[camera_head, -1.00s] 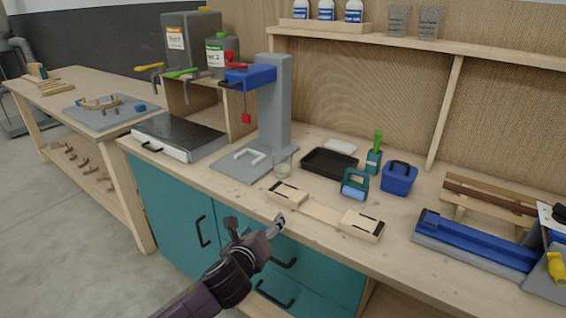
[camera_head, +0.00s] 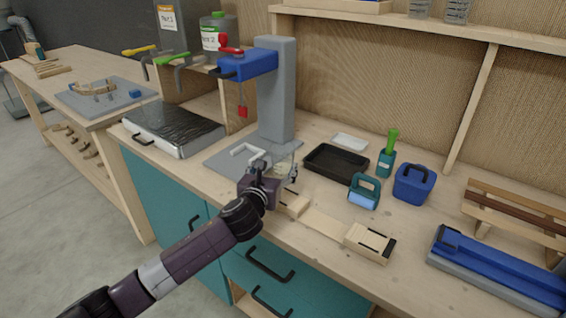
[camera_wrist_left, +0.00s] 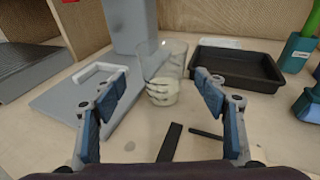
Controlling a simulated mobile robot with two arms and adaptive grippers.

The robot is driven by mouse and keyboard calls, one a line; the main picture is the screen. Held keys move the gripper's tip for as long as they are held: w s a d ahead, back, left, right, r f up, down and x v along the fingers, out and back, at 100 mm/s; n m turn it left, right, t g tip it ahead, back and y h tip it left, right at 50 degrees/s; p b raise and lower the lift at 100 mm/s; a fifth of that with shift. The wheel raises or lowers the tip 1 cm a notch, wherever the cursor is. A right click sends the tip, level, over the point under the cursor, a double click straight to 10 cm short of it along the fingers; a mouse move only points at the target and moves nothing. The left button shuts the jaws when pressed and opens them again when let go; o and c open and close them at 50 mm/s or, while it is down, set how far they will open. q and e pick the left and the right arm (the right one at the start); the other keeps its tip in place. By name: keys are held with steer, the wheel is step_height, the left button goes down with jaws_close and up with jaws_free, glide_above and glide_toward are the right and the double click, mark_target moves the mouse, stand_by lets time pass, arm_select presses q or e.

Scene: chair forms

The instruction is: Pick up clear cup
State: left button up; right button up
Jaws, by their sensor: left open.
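The clear cup (camera_wrist_left: 172,62) stands upright on the wooden bench beside the grey base of the stand, with something pale in its lower part. In the head view the cup (camera_head: 285,163) is partly hidden behind my left gripper (camera_head: 276,172). In the left wrist view my left gripper (camera_wrist_left: 163,92) is open, its two fingers spread to either side in front of the cup. The cup is beyond the fingertips, roughly centred between them, and nothing is held. My right gripper is not in view.
A grey stand with a blue head (camera_head: 272,95) rises just behind and left of the cup. A black tray (camera_head: 335,163) lies to its right. A light wooden piece with end blocks (camera_head: 368,241) lies in front.

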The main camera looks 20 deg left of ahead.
mark_target(280, 164)
arm_select(q)
steer(key=shift+w+d+f, duration=0.1)
steer(key=shift+w+f, duration=0.1)
steer(key=shift+w, duration=0.4)
steer(key=shift+w+d+f, duration=0.1)
steer(key=shift+w+f, duration=0.1)
steer(key=shift+w, duration=0.35)
steer(key=w, duration=0.2)
steer(key=shift+w+f, duration=0.35)
steer(key=shift+a, duration=0.1)
steer(key=c, duration=1)
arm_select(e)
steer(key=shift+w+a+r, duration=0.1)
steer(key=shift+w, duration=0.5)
